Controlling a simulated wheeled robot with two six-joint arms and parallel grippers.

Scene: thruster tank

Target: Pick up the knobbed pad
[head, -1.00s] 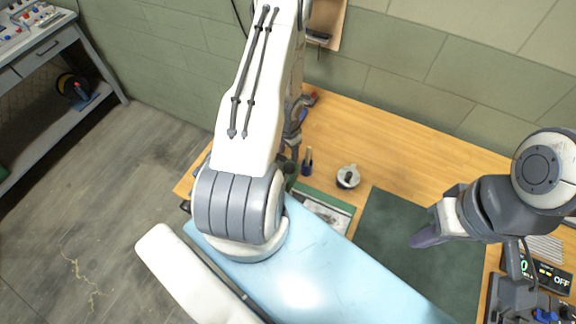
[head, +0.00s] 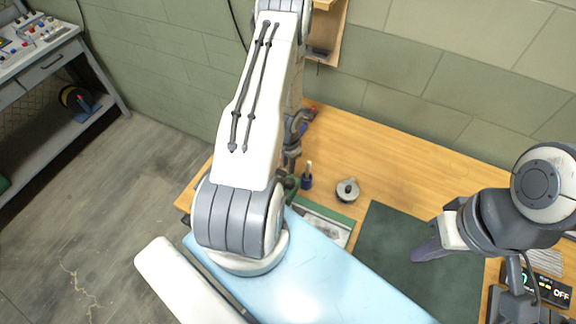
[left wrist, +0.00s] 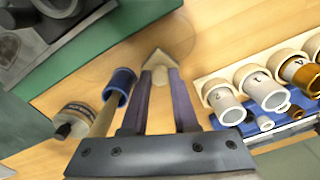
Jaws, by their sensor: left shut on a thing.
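The knobbed pad (left wrist: 171,65) shows in the left wrist view as a pale tan, pointed pad at the tips of my left gripper (left wrist: 168,78). The two purple fingers are shut on its pale upright part, and the pad's point faces away from the wrist. I cannot tell whether the pad touches the wooden top. In the head view my left arm hides the pad and most of the left gripper. My right gripper (head: 428,252) hangs over the dark green mat at the right; its fingers overlap, so its opening is unclear.
A round metal tin with a black knob (head: 347,190) and a blue-ended wooden-handled tool (left wrist: 118,84) stand close by. A rack (left wrist: 212,82) of several numbered cylinders is right of the fingers in the wrist view. The bench (head: 400,135) has free wood toward the back.

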